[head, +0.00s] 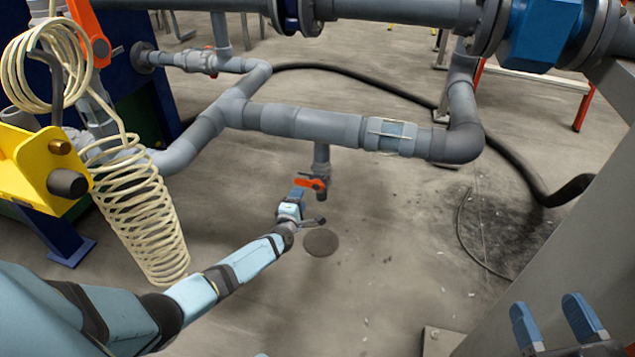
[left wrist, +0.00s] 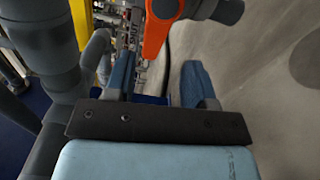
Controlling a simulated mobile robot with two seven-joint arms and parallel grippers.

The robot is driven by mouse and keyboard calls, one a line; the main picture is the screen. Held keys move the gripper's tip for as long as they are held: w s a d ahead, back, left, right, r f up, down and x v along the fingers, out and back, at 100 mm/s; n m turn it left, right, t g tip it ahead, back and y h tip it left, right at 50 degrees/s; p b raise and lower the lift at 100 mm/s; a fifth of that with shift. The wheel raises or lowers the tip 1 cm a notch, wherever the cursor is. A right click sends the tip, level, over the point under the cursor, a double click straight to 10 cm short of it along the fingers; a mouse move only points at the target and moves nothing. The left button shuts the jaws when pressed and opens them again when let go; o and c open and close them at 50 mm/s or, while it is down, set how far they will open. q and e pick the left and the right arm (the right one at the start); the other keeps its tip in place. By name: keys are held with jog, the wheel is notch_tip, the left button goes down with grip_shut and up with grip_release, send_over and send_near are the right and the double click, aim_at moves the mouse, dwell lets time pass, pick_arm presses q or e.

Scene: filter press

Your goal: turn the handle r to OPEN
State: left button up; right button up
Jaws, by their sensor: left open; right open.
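An orange lever handle (head: 311,184) sits on a small grey valve below the horizontal pipe in the middle of the head view. An orange handle (left wrist: 158,28) also shows large at the top of the left wrist view. My left gripper (head: 311,207) is open just below and beside this handle. In the left wrist view its two blue fingers (left wrist: 158,72) stand apart, with the handle just past their tips; I cannot tell if they touch it. My right gripper (head: 556,318) is open and empty at the lower right. No lettering on the handle is readable.
Another orange handle (head: 88,30) stands at the upper left, near a yellow bracket (head: 40,165) and a coiled cream hose (head: 140,215). Grey pipes (head: 290,120) cross above the valve. A grey column (head: 560,240) stands at right. The floor below the valve is mostly clear.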

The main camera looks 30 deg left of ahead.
aim_at(305, 184)
pick_arm(q)
jog(key=shift+w+a+r+m+b, duration=0.1)
jog(key=shift+w+a+m+b, duration=0.15)
jog(key=shift+w+m+b, duration=0.5)
jog(key=x, duration=0.5)
jog(key=shift+r, duration=0.25)
jog(key=shift+w+a, duration=0.1)
jog(key=shift+w, duration=0.4)
pick_arm(e)
jog(key=shift+f, duration=0.2)
pick_arm(q)
jog(key=shift+c, duration=0.5)
